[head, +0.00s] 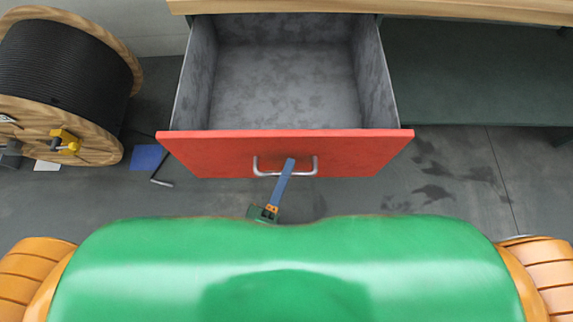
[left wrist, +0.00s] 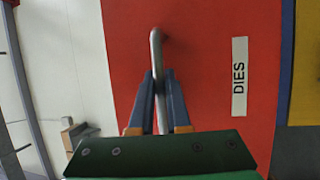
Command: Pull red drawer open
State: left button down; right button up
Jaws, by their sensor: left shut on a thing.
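The red drawer (head: 215,152) is pulled out from under a wooden worktop, with its empty grey inside (head: 285,80) showing from above. Its silver bar handle (head: 312,168) is on the front face. My left gripper (head: 290,162) is shut on the handle near its middle. In the left wrist view the red front (left wrist: 205,40) fills the middle, and the two blue fingers (left wrist: 157,78) lie on either side of the handle bar (left wrist: 155,48). A white label reading DIES (left wrist: 239,76) is on the front. My right gripper is not in view.
The wooden worktop (head: 480,10) runs along the back, with a dark green shelf (head: 470,80) below at the right. A wooden cable reel (head: 75,150) stands at the left. A blue patch (head: 147,157) lies on the floor near it. The floor right of the drawer is clear.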

pick_arm(q)
jog(key=c, duration=1.2)
grip_release()
jog(key=shift+o, duration=0.2)
jog(key=b+v, duration=0.1)
jog(key=v, duration=0.6)
